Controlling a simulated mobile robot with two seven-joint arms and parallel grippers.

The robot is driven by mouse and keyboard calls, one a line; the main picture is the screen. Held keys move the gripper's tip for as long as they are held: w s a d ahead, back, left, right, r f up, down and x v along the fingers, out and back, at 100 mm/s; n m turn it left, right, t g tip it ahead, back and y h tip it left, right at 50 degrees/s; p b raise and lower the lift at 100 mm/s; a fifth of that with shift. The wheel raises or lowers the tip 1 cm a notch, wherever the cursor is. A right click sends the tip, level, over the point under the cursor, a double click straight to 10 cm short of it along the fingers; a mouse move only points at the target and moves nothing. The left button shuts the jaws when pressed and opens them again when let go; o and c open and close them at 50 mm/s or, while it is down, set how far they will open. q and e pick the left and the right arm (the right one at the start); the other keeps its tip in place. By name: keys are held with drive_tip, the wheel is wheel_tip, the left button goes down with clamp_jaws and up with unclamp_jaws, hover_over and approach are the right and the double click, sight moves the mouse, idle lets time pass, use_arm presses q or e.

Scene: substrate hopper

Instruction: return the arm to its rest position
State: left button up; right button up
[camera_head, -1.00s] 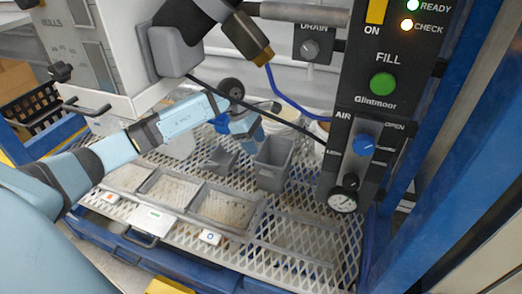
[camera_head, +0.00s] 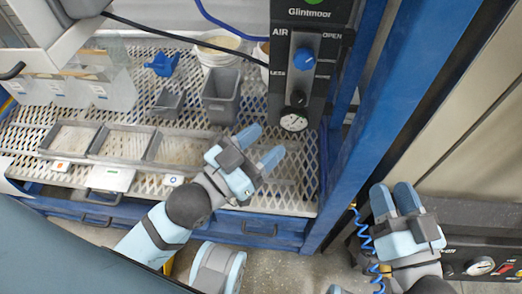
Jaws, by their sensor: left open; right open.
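My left gripper (camera_head: 261,145) is open, with two light-blue fingers apart and nothing between them. Its arm comes in from the lower left, and the gripper appears over the front right part of the mesh shelf (camera_head: 285,180). It is below the grey bin (camera_head: 221,97) in the picture, with a visible gap to it. My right gripper (camera_head: 393,190) is open and empty, its fingers pointing up the picture. It is right of the blue post, in front of a dark panel at the lower right. The rest of the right arm is mostly out of view.
A grey tray with compartments (camera_head: 128,142) lies on the shelf. Behind are a blue scoop (camera_head: 161,64), a smaller grey container (camera_head: 168,103) and a white bucket (camera_head: 215,52). The control panel (camera_head: 303,70) hangs above the shelf. A blue post (camera_head: 372,115) stands between my grippers.

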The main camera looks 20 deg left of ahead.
use_arm(q)
drive_tip(key=shift+s+d+f+n+g, duration=0.1)
drive_tip(key=shift+s+f+n+g, duration=0.1)
drive_tip(key=shift+s+n, duration=0.3)
drive_tip(key=shift+s+d+f+n+g, duration=0.1)
drive_tip(key=shift+s+n+g, duration=0.15)
drive_tip(key=shift+n, duration=0.45)
use_arm(e)
drive_tip(key=shift+f, duration=0.1)
use_arm(q)
wheel_tip(320, 180, up, 7)
drive_tip(key=a+g+y+p, duration=0.2)
drive_tip(key=a+y+p, duration=0.15)
drive_tip(key=p, duration=1.85)
use_arm(e)
drive_tip(key=d+r+g+h, duration=0.2)
drive_tip(key=d+r+h, duration=0.1)
drive_tip(key=r, duration=0.4)
use_arm(q)
drive_tip(key=s+a+r+g+y+p, duration=0.2)
drive_tip(key=s+a+g+y+p, duration=0.1)
drive_tip(key=p, duration=1.5)
drive_tip(key=shift+s+a, duration=0.65)
drive_tip(key=shift+a, duration=0.2)
use_arm(e)
drive_tip(key=s+d+r+g+h, duration=0.2)
drive_tip(key=s+d+g+h, duration=0.1)
drive_tip(key=s+d, duration=0.1)
drive_tip(key=shift+d+g, duration=0.3)
drive_tip(key=shift+d, duration=0.3)
